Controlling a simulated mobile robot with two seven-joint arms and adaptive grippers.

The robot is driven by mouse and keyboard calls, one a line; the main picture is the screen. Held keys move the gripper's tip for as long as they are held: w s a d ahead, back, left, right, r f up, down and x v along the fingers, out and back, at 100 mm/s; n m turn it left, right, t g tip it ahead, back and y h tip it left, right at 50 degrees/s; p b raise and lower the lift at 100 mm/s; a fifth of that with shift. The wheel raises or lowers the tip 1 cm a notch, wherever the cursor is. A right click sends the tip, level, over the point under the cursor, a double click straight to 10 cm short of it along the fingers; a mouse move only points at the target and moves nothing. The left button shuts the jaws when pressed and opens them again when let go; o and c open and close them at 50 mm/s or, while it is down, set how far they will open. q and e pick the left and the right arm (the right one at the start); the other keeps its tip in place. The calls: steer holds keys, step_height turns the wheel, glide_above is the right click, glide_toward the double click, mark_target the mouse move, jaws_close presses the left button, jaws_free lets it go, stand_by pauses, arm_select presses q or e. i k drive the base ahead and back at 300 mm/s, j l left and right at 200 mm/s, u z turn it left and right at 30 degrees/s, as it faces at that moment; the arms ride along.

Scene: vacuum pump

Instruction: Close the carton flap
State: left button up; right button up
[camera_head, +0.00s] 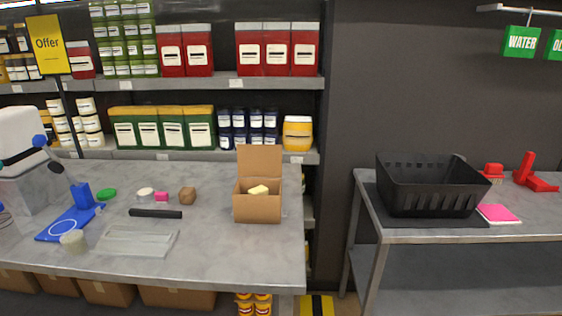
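An open cardboard carton (257,209) stands upright near the right end of the left grey table. Its flap (259,160) stands straight up at the back edge. A small pale-yellow block (258,190) shows in the carton's opening. Neither of my grippers shows in this view, and nothing is touching the carton or its flap.
Left of the carton lie a black bar (155,213), a clear tray (137,241), a small brown box (187,195) and a blue stand (70,222). Stocked shelves (229,83) rise behind. A gap separates the right table, which holds a black basket (430,190).

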mark_target(254, 160)
steer(key=i+l, duration=0.1)
steer(key=l, duration=0.3)
steer(key=i+l, duration=0.1)
steer(key=l, duration=0.7)
steer(key=i+l, duration=0.15)
steer(key=l, duration=0.3)
steer(key=i+l+u, duration=0.15)
steer(key=i+l, duration=0.6)
steer(key=i, duration=0.3)
